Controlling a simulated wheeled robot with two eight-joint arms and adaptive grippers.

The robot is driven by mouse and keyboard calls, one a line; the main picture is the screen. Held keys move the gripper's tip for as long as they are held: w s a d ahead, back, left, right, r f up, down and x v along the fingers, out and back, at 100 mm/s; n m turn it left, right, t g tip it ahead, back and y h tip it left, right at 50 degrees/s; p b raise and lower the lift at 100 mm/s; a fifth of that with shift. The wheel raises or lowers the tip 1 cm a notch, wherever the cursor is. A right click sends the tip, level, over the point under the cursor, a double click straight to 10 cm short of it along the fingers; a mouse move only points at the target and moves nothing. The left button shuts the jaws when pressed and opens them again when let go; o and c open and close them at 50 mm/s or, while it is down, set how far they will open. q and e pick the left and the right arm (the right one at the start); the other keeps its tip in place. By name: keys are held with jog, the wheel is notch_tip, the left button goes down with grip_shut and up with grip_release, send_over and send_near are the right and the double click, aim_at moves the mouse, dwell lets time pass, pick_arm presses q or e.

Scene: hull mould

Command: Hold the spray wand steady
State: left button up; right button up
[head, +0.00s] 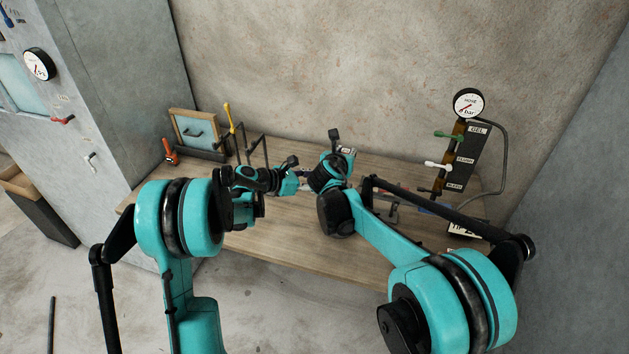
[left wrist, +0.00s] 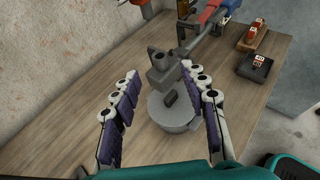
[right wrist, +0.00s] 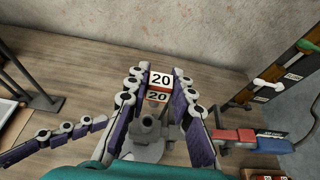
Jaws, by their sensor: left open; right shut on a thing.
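A grey wand (left wrist: 160,68) with an open mouth and a red-and-blue grip (left wrist: 210,14) shows in the left wrist view, its head above a round grey base (left wrist: 172,112). My left gripper (left wrist: 160,85) is open, with one finger to each side of the wand's head; I cannot tell whether they touch it. In the right wrist view my right gripper (right wrist: 158,88) is shut on a small block marked 20 (right wrist: 161,80). In the head view, the arms hide most of the wand.
A board with coloured levers (head: 463,158) and a gauge (head: 468,103) stands at the right. A framed panel (head: 196,130) stands at the table's back left. Small labelled blocks (left wrist: 257,66) lie on the table (head: 290,245). Its front left part is clear.

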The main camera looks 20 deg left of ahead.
pick_arm(q)
jog(key=x, duration=0.9)
jog(key=shift+w+d, duration=0.2)
jog(key=shift+c, duration=0.3)
grip_shut()
jog(key=shift+s, duration=0.1)
jog(key=shift+c, duration=0.3)
grip_release()
jog(key=c, duration=0.8)
jog(key=shift+c, duration=0.2)
